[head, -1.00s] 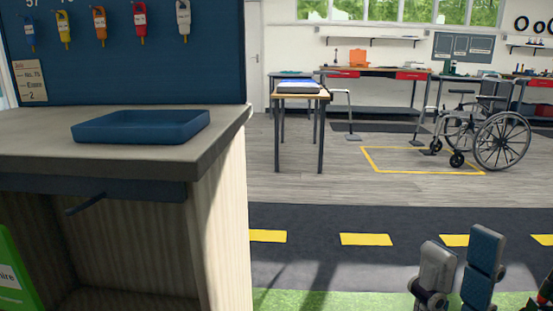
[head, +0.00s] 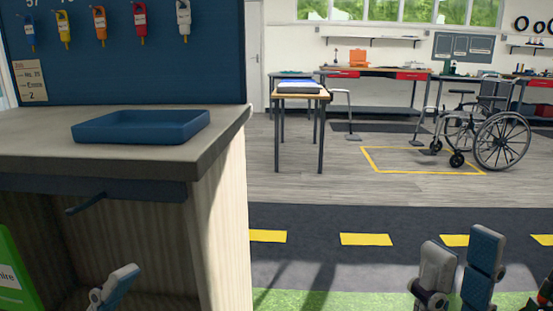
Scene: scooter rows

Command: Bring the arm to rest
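My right gripper (head: 462,250) stands upright at the bottom right of the head view. Its two grey and blue fingers are apart with a gap between them, and nothing shows in the gap. It is over the dark road strip and the green edge, clear of the counter. Part of my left gripper (head: 119,282) shows at the bottom left, in front of the open space under the counter. Only a grey and blue finger part is visible, so its opening cannot be judged. The rest of the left arm is out of the picture.
A counter (head: 225,140) with an empty blue tray (head: 140,127) fills the left, below a blue board (head: 120,75) with hanging tagged keys. A small table (head: 302,96) and a wheelchair (head: 500,140) stand farther back. The road strip (head: 330,222) ahead is clear.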

